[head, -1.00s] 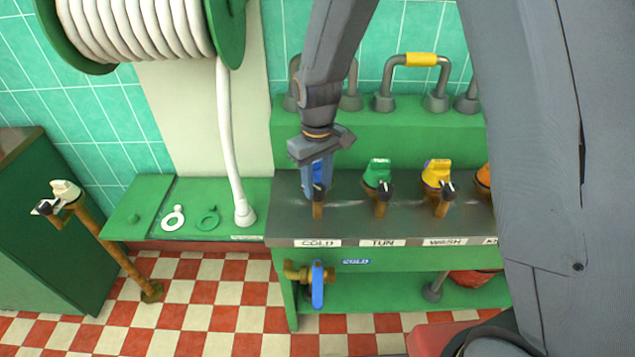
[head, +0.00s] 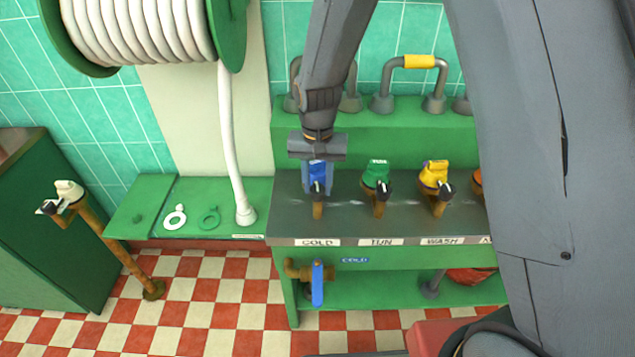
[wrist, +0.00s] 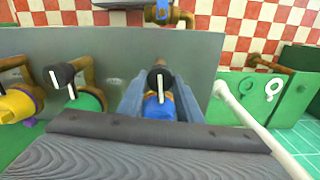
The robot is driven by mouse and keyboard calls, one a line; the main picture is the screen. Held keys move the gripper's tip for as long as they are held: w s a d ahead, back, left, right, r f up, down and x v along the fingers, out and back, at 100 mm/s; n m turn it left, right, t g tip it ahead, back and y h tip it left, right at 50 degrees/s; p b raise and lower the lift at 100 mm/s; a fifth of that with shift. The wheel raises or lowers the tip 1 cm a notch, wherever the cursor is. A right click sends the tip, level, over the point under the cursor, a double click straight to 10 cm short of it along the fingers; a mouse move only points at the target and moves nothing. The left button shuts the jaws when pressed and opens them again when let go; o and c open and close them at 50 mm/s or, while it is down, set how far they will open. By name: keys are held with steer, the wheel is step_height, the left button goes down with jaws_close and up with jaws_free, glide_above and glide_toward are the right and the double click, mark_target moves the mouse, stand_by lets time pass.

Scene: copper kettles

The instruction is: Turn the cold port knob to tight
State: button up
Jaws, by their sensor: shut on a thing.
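The cold port knob (head: 318,176) is blue and sits on the grey metal shelf above the label reading COLD (head: 318,242). My gripper (head: 317,184) comes down over it from behind and is shut on it, one finger on each side. In the wrist view the blue knob (wrist: 159,108) shows between the two grey-blue fingers, with a black cap and a white pointer line standing nearly upright in the picture. The fingers hide the knob's sides.
A green knob (head: 377,173) and a yellow knob (head: 435,174) stand to the right along the shelf. A blue valve lever (head: 317,284) hangs below. A white hose (head: 229,140) and two rings lie to the left. Grey pipe handles stand behind.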

mark_target(317, 188)
steer(key=shift+w+r+m, duration=0.1)
steer(key=shift+m, duration=0.5)
steer(key=o, duration=1)
steer(key=shift+o, duration=0.2)
step_height(317, 188, up, 6)
steer(key=shift+r+b, duration=0.2)
steer(key=shift+b, duration=0.7)
steer(key=shift+r, duration=0.7)
steer(key=shift+d, duration=0.1)
